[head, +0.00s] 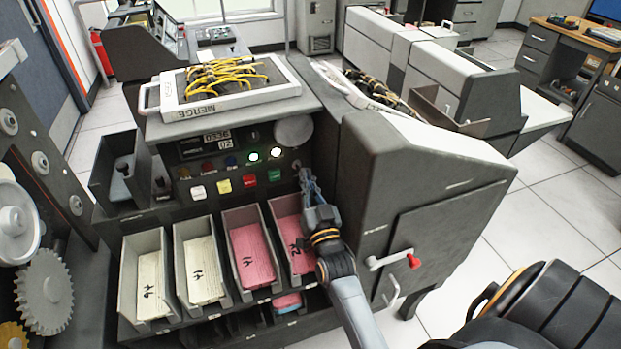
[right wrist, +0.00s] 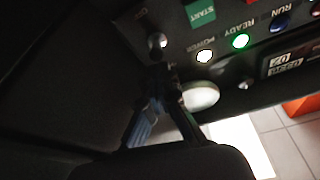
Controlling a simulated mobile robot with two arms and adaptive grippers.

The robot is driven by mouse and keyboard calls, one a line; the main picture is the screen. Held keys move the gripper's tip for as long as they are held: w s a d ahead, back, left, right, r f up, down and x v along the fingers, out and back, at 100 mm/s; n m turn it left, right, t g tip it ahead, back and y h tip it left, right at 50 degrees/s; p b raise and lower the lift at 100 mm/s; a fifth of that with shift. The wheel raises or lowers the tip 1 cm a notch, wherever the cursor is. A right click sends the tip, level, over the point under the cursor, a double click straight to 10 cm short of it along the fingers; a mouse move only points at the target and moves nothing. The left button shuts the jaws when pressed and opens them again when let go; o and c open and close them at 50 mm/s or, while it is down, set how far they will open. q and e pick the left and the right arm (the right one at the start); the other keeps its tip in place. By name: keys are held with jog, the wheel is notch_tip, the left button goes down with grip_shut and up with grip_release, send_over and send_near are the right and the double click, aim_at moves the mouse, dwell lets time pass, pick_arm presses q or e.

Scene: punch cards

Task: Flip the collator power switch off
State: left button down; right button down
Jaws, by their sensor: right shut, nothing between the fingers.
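The collator (head: 345,165) is a dark grey machine with a control panel on its front. The power switch (right wrist: 157,41) shows in the right wrist view as a small round metal toggle, beside the lit white POWER lamp (right wrist: 204,56); its setting is unclear. In the head view the switch (head: 296,163) sits at the panel's right end. My right gripper (head: 307,180) is shut and empty, its tips right at the switch. In the right wrist view the fingertips (right wrist: 160,76) are just below the toggle; I cannot tell whether they touch it. My left gripper is not in view.
Coloured buttons (head: 223,186) and a lit green READY lamp (right wrist: 240,41) are near the switch. Card bins (head: 167,317) stand below the panel. A MERGE plugboard (head: 222,107) with yellow wires lies on top. A door with a red-tipped handle (head: 391,260) is at the right.

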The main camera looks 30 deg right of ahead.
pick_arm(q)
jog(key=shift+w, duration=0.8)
pick_arm(e)
jog(key=v, duration=0.7)
jog(key=shift+f, duration=0.3)
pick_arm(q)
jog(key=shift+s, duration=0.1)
